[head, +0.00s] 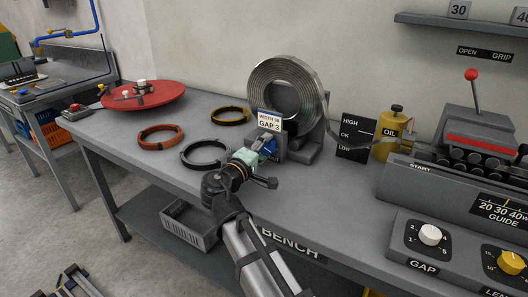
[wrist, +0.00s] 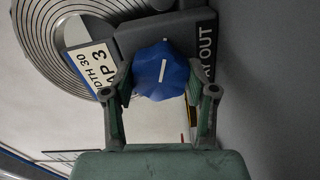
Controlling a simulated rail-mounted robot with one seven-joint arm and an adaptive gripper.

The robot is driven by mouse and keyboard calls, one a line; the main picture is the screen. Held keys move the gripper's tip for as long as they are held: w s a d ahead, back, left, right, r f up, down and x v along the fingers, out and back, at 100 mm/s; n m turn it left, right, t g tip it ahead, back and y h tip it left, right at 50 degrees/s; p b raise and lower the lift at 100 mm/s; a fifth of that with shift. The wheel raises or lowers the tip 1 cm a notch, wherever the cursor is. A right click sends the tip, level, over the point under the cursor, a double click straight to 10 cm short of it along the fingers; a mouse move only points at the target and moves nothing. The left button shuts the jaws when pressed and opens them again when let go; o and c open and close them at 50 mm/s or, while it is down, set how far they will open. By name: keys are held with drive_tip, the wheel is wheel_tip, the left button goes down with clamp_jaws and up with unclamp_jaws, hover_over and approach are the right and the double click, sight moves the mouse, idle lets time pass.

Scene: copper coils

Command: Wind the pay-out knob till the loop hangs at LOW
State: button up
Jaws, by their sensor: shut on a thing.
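The blue pay-out knob (wrist: 161,72) with a white mark sits on a grey housing lettered "OUT" in the wrist view. My gripper (wrist: 160,88) is shut on the knob, one finger at each side. In the head view my gripper (head: 258,155) hides most of the knob. The metal coil (head: 270,80) stands upright on its stand behind it. The strip loop (head: 335,122) sags from the coil's right side towards the machine. The level board (head: 355,138) reads HIGH, OK, LOW; I cannot tell exactly which level the loop's lowest part is at.
A card (head: 269,121) reading "GAP 3" stands by the coil. A yellow oil can (head: 390,134) and the straightening machine (head: 465,150) are to the right. Several loose rings, among them a copper one (head: 160,127), lie left on the bench. The bench front is clear.

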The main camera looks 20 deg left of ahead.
idle(0.3)
drive_tip(key=o, duration=1.2)
drive_tip(key=shift+c, duration=0.2)
drive_tip(key=shift+s, duration=0.1)
drive_tip(key=v, duration=1.1)
drive_tip(key=shift+s+a, duration=0.15)
drive_tip(key=shift+s, duration=0.25)
